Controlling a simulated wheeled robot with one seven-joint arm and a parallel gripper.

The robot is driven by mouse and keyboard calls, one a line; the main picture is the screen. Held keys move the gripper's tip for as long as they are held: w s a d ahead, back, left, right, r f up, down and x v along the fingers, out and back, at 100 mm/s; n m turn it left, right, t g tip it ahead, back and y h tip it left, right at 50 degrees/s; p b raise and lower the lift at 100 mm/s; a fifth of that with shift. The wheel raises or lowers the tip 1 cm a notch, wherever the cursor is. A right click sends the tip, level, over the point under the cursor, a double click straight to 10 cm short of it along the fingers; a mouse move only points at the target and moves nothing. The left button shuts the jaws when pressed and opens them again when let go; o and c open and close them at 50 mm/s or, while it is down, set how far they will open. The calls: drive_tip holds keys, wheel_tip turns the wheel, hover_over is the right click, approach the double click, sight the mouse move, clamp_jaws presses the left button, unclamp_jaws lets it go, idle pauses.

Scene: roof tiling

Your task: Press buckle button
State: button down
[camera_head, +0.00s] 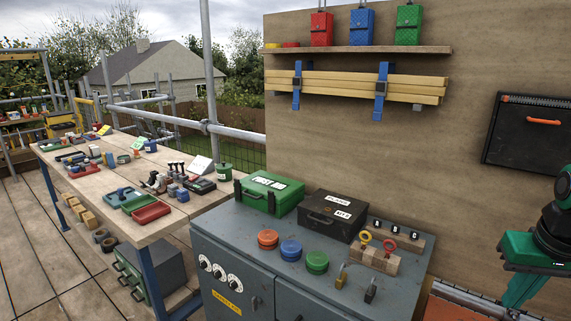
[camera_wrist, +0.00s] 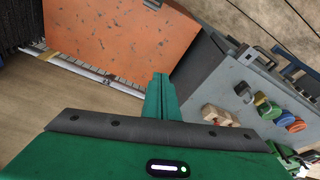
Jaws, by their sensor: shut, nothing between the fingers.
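Two blue straps hold a stack of wooden boards (camera_head: 350,84) to the wall panel. A dark buckle (camera_head: 297,82) sits on the left strap, and another dark buckle (camera_head: 381,86) sits on the right strap. The button on each is too small to make out. My green gripper (camera_head: 517,292) is at the lower right of the head view, well below and to the right of the buckles. In the wrist view, its fingers (camera_wrist: 160,96) are together and empty. No buckle shows in the wrist view.
A grey cabinet (camera_head: 232,246) carries a green case (camera_head: 269,193), a black case (camera_head: 329,216), round lids and padlocks. A shelf (camera_head: 360,50) with red, blue and green pouches is above the boards. A black panel (camera_head: 530,133) hangs at right. An orange surface (camera_wrist: 120,35) shows in the wrist view.

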drive_tip(key=s+a+f+m+g+y, duration=0.1)
drive_tip(key=s+f+m+g, duration=0.1)
drive_tip(key=s, duration=0.7)
drive_tip(key=shift+s+a+f+m+g, duration=0.3)
drive_tip(key=shift+s+f+m, duration=0.1)
drive_tip(key=shift+f+m, duration=0.15)
